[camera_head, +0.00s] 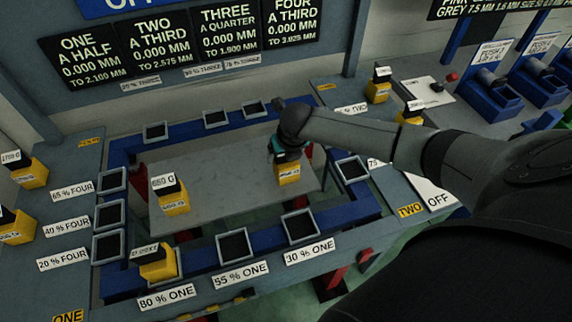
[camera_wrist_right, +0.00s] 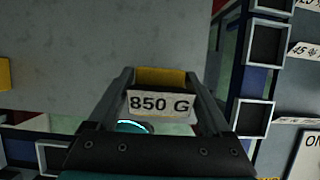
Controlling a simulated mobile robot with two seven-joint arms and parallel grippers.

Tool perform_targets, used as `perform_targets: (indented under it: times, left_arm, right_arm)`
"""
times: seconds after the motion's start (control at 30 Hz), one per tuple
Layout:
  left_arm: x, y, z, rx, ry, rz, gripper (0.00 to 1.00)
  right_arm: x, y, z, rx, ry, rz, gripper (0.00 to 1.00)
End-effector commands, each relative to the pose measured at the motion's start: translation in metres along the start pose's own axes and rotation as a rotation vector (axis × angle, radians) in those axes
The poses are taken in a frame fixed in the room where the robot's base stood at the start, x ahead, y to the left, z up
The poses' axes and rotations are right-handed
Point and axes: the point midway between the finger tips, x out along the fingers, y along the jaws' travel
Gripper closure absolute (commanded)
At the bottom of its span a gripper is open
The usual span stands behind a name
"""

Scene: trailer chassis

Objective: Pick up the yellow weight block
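A yellow weight block (camera_head: 289,175) stands on the grey central plate (camera_head: 225,165), right of its middle. My right gripper (camera_head: 288,155) is directly over it, with its teal part partly hiding the block's top. In the right wrist view the block (camera_wrist_right: 160,76) and its label "850 G" lie between my two fingers (camera_wrist_right: 161,98), one on each side. Whether the fingers press on it I cannot tell. Another yellow block (camera_head: 172,200), labelled "650 G", stands on the plate's left edge. My left gripper is not in view.
A blue frame with several black-bottomed trays (camera_head: 234,247) surrounds the plate. Another yellow block (camera_head: 158,265) sits at the frame's front left corner. More yellow blocks stand on the left shelf (camera_head: 30,174) and at the right (camera_head: 378,91). Blue stations (camera_head: 490,96) are further right.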

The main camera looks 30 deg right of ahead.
Motion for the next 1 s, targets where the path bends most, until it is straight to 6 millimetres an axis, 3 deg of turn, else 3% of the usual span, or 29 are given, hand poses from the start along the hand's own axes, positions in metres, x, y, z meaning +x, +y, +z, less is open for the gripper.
perform_targets:
  times: [0.07,0.7,1.0]
  left_arm:
    - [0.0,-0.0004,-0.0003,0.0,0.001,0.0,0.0]
    - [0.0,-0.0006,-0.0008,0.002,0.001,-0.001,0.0]
    - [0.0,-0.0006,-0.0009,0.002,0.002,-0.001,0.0]
  right_arm:
    - [-0.0002,-0.0001,0.0001,0.0,0.0,0.0,0.27]
    - [-0.0002,-0.0002,-0.0001,0.0,0.0,0.0,0.99]
    - [-0.0016,0.0003,0.0028,0.001,-0.006,0.002,1.0]
